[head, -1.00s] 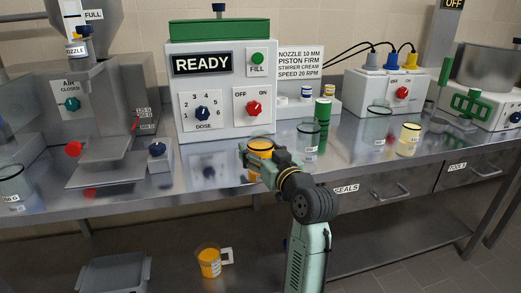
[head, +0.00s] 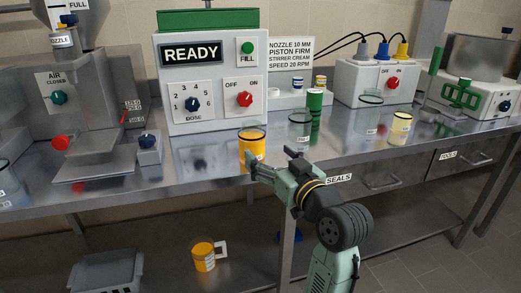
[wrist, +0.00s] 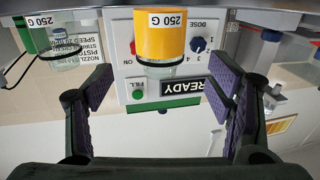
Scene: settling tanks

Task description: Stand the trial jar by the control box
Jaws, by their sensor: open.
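The jar with orange contents (head: 252,146) stands upright on the bench in front of the white control box (head: 210,75) marked READY. In the wrist view, which is upside down, the jar (wrist: 160,35) has a 250 G label and lies ahead of the space between my fingers. My gripper (head: 271,163) is open and empty, just right of and nearer than the jar at the bench's front edge. Its two purple-padded fingers (wrist: 160,82) are spread wide in the wrist view. Whether one finger touches the jar is unclear in the head view.
A clear jar (head: 299,128) and a green cylinder (head: 314,103) stand right of the orange jar. A pale-yellow jar (head: 400,128) is farther right. The steel filler (head: 85,110) is at left. Another orange container (head: 203,256) sits on the lower shelf.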

